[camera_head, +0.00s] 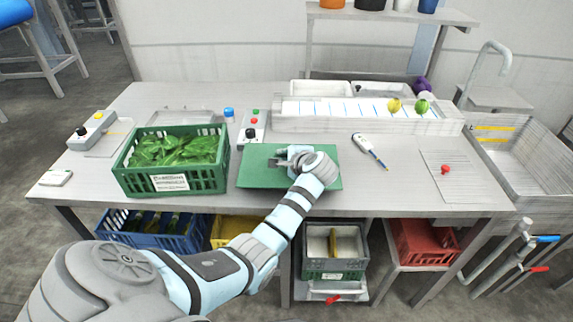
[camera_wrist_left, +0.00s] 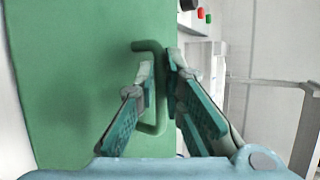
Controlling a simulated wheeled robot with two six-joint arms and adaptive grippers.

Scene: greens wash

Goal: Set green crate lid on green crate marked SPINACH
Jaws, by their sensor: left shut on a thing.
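The green crate lid (camera_head: 258,171) is a flat green panel over the metal table, just right of the green crate. It fills much of the left wrist view (camera_wrist_left: 60,80), with a green loop handle (camera_wrist_left: 150,127). My left gripper (camera_head: 298,160) is shut on that handle; its two fingers (camera_wrist_left: 160,75) stand on either side of the bar. The green crate (camera_head: 205,181) holds leafy greens and has a white label whose print is too small to read. Whether the lid touches the table cannot be told. My right gripper is not in view.
A control box (camera_head: 252,128) with buttons and a blue-capped jar (camera_head: 229,115) stand behind the crate and lid. A probe-like tool (camera_head: 370,151) lies right of the lid. A white conveyor trough (camera_head: 360,115) runs along the back.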

